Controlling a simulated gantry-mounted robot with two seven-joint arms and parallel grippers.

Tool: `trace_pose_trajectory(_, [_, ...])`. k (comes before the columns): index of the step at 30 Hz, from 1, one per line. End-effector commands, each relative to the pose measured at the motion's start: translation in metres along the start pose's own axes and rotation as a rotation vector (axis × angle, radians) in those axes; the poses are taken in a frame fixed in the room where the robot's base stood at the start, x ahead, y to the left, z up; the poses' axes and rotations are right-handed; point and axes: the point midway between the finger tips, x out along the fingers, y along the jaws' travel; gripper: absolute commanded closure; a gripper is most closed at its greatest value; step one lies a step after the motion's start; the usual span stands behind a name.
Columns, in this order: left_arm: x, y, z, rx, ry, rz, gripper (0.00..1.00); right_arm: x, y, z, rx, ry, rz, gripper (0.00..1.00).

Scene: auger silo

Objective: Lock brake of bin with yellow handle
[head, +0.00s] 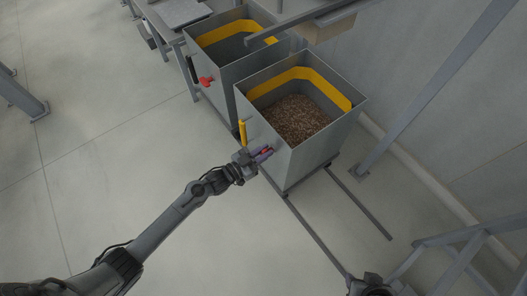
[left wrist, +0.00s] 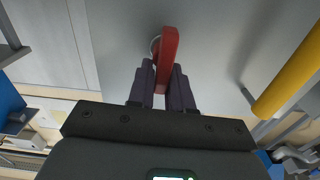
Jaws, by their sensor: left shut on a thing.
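The bin with the yellow handle (head: 297,158) is a grey box holding brown granules, with a yellow band inside its rim. Its yellow handle (head: 242,133) stands upright on the near left face and also shows at the right of the left wrist view (left wrist: 290,82). A red brake lever (left wrist: 167,62) sticks out from the grey bin face. My left gripper (head: 262,155) is at that face, right of the yellow handle. In the left wrist view its two dark fingers (left wrist: 163,85) are shut on the red lever.
A second grey bin (head: 235,84) with a red handle (head: 206,81) stands behind to the left. Floor rails (head: 358,203) run out from under the near bin. Metal stairs (head: 470,250) stand at lower right.

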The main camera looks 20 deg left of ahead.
Motion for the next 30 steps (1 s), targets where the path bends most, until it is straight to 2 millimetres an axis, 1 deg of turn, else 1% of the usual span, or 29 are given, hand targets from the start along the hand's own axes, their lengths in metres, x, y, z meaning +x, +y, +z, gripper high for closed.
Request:
trace_pose_trajectory(5, [-0.001, 0.001, 0.001, 0.044, -0.005, -0.001, 1.0, -0.003, -0.001, -0.001, 0.004, 0.001, -0.003, 0.57])
trace_pose_trajectory(11, [-0.001, 0.003, 0.0, 0.157, -0.005, 0.0, 1.0, -0.009, -0.001, -0.003, 0.006, 0.001, -0.005, 0.57])
trace_pose_trajectory(18, [-0.001, 0.007, 0.002, 0.378, -0.006, 0.001, 1.0, -0.018, -0.001, -0.006, 0.006, 0.001, -0.004, 0.57])
trace_pose_trajectory(30, [-0.001, 0.013, 0.007, 0.759, -0.008, 0.002, 1.0, -0.027, 0.002, -0.008, -0.003, 0.0, 0.002, 0.57])
